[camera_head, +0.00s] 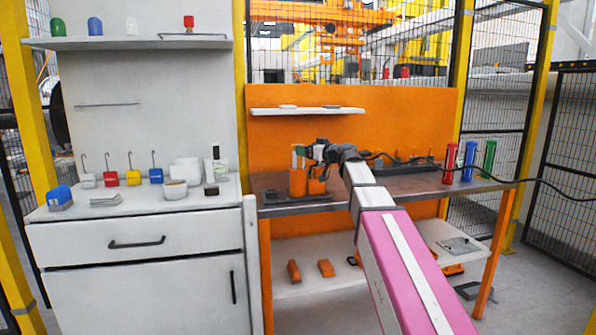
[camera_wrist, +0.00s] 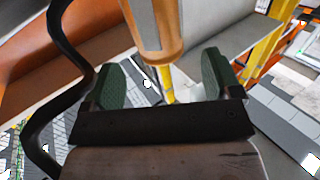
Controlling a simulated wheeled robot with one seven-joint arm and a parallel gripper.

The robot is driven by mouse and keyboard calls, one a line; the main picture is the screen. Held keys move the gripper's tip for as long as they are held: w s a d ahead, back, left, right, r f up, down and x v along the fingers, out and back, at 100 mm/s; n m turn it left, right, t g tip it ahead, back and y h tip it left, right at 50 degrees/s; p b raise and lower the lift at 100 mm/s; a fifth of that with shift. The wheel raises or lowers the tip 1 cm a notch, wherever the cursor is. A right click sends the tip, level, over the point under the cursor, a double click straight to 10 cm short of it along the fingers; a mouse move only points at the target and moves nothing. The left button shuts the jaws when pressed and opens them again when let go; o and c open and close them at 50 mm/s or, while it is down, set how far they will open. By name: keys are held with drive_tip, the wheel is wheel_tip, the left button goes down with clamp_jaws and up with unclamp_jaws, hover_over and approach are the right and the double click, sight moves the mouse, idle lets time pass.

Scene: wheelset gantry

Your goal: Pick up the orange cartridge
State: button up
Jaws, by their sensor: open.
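An orange cartridge with a pale grey stripe shows at the top of the wrist view (camera_wrist: 147,22). Its end reaches down toward the gap between my fingertips. My gripper (camera_wrist: 168,82) is open, with one green finger on each side and nothing held between them. In the head view my gripper (camera_head: 303,153) is over the left part of the workbench, just above an upright orange object (camera_head: 298,183). This is likely the cartridge, but my gripper partly covers it. I cannot tell whether a finger touches it.
The brown workbench (camera_head: 400,184) bears red (camera_head: 450,163), blue (camera_head: 468,161) and green (camera_head: 488,159) cylinders at its right. A white shelf (camera_head: 305,111) is on the orange back panel above. A white cabinet (camera_head: 150,235) stands left. A black cable runs beside my arm.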

drive_tip(key=shift+x, duration=2.7)
drive_tip(key=shift+r, duration=0.1)
drive_tip(key=c, duration=1.5)
